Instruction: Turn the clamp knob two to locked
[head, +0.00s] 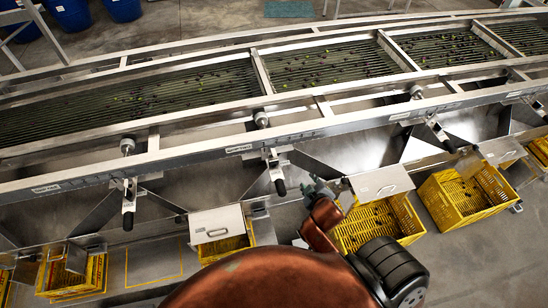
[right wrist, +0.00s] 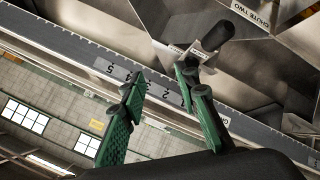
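A grey round knob with a dark end (head: 262,120) sits on the front rail, above a small label (head: 240,148); I cannot read whether it is clamp knob two. A black-handled lever (head: 280,188) hangs below it. My right gripper (head: 318,188) is right of that lever and apart from it. In the right wrist view my gripper (right wrist: 160,76) has its green fingers spread with nothing between them. A black handle (right wrist: 215,35) is just beyond the right finger there; contact is unclear. My left gripper is not in view.
A numbered scale (right wrist: 110,67) and a CHUTE TWO label (right wrist: 250,14) show in the wrist view. Similar knobs stand left (head: 128,145) and right (head: 416,92). A yellow crate (head: 399,219) is below my right gripper. The roller bed (head: 330,62) carries small fruit.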

